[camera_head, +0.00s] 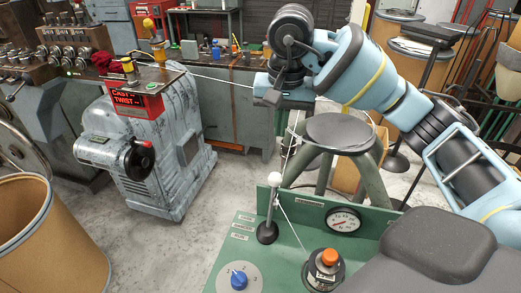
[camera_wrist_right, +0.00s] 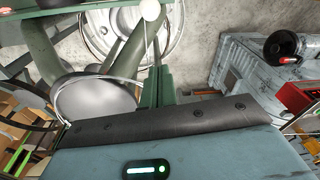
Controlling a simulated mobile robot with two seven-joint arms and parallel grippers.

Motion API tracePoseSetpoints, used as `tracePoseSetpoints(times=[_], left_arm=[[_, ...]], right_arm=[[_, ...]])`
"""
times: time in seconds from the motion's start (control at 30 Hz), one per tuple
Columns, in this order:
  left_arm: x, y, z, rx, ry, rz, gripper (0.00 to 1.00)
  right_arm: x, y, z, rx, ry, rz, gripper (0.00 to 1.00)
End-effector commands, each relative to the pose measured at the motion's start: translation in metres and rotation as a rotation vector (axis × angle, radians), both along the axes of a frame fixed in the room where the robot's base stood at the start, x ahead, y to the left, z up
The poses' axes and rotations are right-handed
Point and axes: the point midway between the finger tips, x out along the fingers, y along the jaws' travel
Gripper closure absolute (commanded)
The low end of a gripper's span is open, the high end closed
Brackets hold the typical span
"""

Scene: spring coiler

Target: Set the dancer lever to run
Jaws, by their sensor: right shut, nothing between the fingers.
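A lever with a white ball knob (camera_head: 275,179) and a dark round base stands nearly upright on the green panel (camera_head: 228,252); I take it for the dancer lever. Small label plates (camera_head: 243,226) lie left of its base, too small to read. My right gripper (camera_head: 290,147) hangs over the panel's far edge, pointing down, above and slightly right of the knob. It is shut and empty. In the right wrist view the white knob (camera_wrist_right: 150,10) shows at the top, beyond the closed fingers (camera_wrist_right: 160,72); any contact is not clear. My left gripper is not in view.
The panel carries a gauge (camera_head: 343,220), an orange button (camera_head: 329,257) and a blue knob (camera_head: 239,279). A dark stool (camera_head: 338,132) stands behind it. A grey machine (camera_head: 150,140) with a red display stands left, with a cardboard drum (camera_head: 45,250) in front. Floor between is clear.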

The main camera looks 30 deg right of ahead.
Motion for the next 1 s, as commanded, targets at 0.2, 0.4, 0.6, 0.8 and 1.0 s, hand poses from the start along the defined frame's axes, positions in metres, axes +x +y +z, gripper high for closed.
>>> tracePoseSetpoints(times=[0.2, 0.4, 0.6, 0.8, 1.0], left_arm=[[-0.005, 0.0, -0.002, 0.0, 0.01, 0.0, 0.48], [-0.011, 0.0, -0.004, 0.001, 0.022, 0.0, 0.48], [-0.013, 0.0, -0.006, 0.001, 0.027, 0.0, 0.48], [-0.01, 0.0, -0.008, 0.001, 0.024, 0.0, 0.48], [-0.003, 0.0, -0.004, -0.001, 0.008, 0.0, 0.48]], right_arm=[[0.0, -0.002, 0.001, -0.005, -0.002, -0.001, 1.0], [0.0, -0.001, 0.001, -0.005, -0.001, 0.0, 1.0], [0.001, -0.001, -0.009, -0.004, 0.002, -0.001, 1.0], [0.003, -0.002, -0.039, -0.004, 0.005, -0.002, 1.0], [0.007, -0.004, -0.075, -0.006, 0.004, -0.001, 1.0]])
